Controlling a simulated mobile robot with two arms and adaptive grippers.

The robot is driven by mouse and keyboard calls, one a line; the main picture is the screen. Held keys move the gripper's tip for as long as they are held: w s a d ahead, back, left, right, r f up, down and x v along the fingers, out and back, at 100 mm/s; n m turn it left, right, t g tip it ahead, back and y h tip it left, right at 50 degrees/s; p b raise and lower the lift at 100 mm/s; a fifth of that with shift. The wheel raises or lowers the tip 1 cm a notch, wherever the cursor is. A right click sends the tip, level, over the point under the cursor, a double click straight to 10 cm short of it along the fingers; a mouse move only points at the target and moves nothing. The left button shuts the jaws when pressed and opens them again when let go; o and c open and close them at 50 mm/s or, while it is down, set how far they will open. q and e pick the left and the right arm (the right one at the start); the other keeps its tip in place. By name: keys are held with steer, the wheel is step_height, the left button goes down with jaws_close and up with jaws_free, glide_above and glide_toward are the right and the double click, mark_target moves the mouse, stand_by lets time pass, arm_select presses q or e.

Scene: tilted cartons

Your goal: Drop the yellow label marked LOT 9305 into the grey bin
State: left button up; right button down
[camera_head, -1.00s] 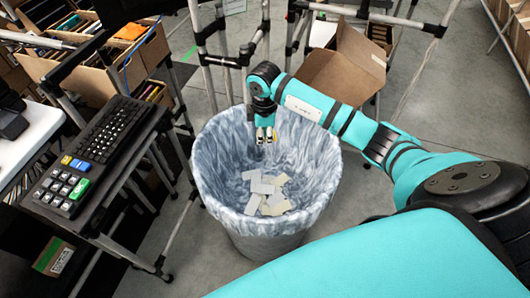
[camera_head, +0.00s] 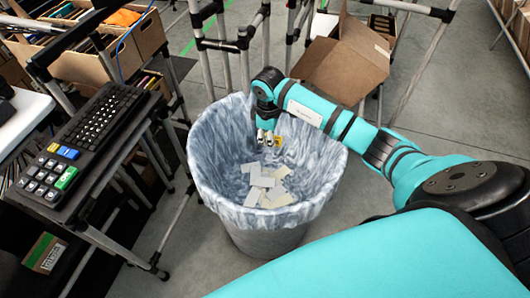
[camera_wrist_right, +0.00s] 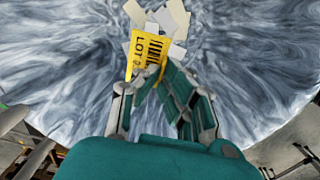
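The label also shows in the head view (camera_head: 279,143), just right of the fingers. The bin has a marbled grey-white liner. Several pale paper pieces (camera_head: 265,184) lie at its bottom, below the label. My left gripper is not in view.
A stand with a black keyboard (camera_head: 98,119) is left of the bin. An open cardboard carton (camera_head: 343,62) and grey tube frames (camera_head: 222,45) stand behind it. Shelved cartons (camera_head: 90,66) fill the upper left. Bare floor lies at right.

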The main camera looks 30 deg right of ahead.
steer(key=c, duration=1.4)
jaws_free()
steer(key=shift+r, duration=0.1)
step_height(320, 180, up, 12)
steer(key=shift+a, duration=0.15)
steer(key=shift+s, duration=0.1)
